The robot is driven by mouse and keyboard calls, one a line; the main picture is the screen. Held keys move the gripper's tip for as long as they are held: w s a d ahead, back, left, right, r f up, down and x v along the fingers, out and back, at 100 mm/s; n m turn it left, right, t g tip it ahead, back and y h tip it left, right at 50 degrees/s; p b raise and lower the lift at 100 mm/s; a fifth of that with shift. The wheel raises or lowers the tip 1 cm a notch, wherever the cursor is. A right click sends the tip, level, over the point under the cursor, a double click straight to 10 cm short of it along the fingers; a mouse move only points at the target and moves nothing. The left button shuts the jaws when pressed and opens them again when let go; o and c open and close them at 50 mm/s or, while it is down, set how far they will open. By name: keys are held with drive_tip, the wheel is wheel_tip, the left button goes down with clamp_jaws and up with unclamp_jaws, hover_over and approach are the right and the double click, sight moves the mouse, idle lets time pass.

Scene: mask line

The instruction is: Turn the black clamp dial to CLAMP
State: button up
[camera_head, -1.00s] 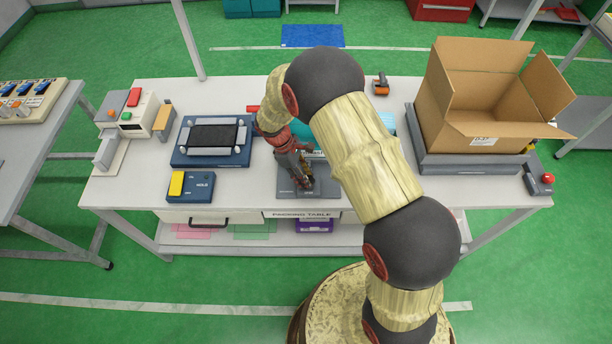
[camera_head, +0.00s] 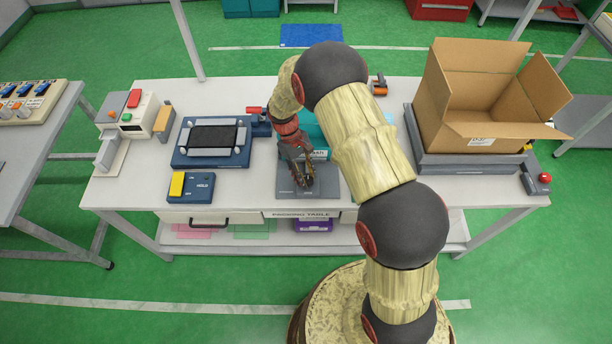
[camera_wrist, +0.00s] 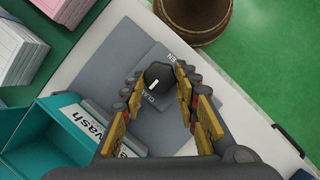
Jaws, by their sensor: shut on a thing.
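The black clamp dial (camera_wrist: 159,76) sits on a grey plate in the wrist view. The white mark on its top points to the lower left, toward the partly covered CLAMP lettering (camera_wrist: 152,98). The end of the OPEN lettering (camera_wrist: 173,58) shows at its upper right. My gripper (camera_wrist: 160,71) has a finger on each side of the dial and is shut on it. In the head view my gripper (camera_head: 308,182) reaches down to the grey fixture (camera_head: 328,187) at the table's front; the dial is hidden there by the fingers.
A teal box labelled "wash" (camera_wrist: 50,125) stands close beside the plate. On the white table are a blue framed fixture (camera_head: 180,157), a blue box with a yellow switch (camera_head: 190,187) and an open carton (camera_head: 480,125) at right.

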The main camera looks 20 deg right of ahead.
idle(0.3)
drive_tip(key=o, duration=1.1)
drive_tip(key=shift+o, duration=0.3)
drive_tip(key=v, duration=1.2)
